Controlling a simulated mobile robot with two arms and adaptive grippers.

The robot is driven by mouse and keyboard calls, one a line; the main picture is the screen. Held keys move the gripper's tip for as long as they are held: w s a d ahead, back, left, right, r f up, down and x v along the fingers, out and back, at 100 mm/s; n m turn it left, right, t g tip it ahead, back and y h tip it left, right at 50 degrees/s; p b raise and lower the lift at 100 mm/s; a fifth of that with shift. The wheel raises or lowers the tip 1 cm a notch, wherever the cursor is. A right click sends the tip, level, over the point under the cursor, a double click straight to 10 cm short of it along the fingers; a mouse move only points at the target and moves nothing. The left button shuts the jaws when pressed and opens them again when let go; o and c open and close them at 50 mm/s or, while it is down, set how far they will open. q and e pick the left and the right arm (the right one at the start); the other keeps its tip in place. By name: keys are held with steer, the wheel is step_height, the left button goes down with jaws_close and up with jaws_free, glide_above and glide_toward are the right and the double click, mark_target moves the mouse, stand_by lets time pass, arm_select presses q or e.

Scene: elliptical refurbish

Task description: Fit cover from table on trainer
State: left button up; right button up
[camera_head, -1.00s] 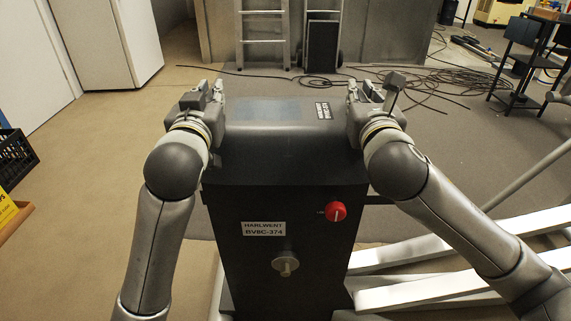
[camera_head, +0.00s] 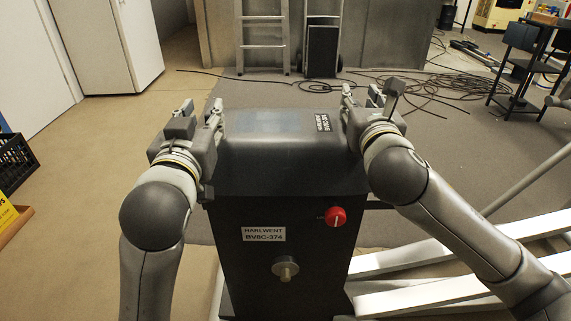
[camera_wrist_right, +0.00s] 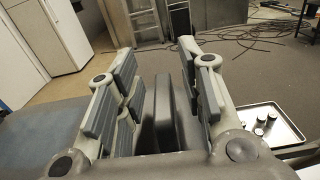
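The trainer (camera_head: 320,255) is a dark upright cabinet with a HARLWENT BV8C-374 label, a red knob and a metal boss on its front. The dark grey rounded cover (camera_head: 270,155), with a bluish panel on top, sits on it with no clear gap at the front. My left gripper (camera_head: 202,112) is open just beside the cover's left end, and looks empty. My right gripper (camera_head: 362,100) is at the cover's right end. In the right wrist view its fingers (camera_wrist_right: 160,85) are spread, with dark upright parts between them, apparently apart from the pads.
White beams (camera_head: 450,282) lie on the floor at right. Black cables (camera_head: 430,85) and a ladder (camera_head: 262,35) are at the back. The right wrist view shows a metal tray (camera_wrist_right: 285,118) holding small jars. A black crate (camera_head: 15,160) stands at left. The floor at left is mostly clear.

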arm_select(q)
steer(key=shift+s, duration=0.3)
arm_select(e)
steer(key=shift+s, duration=0.1)
arm_select(q)
steer(key=shift+s, duration=0.1)
arm_select(e)
steer(key=shift+s, duration=0.25)
steer(key=s, duration=0.6)
steer(key=shift+s, duration=0.4)
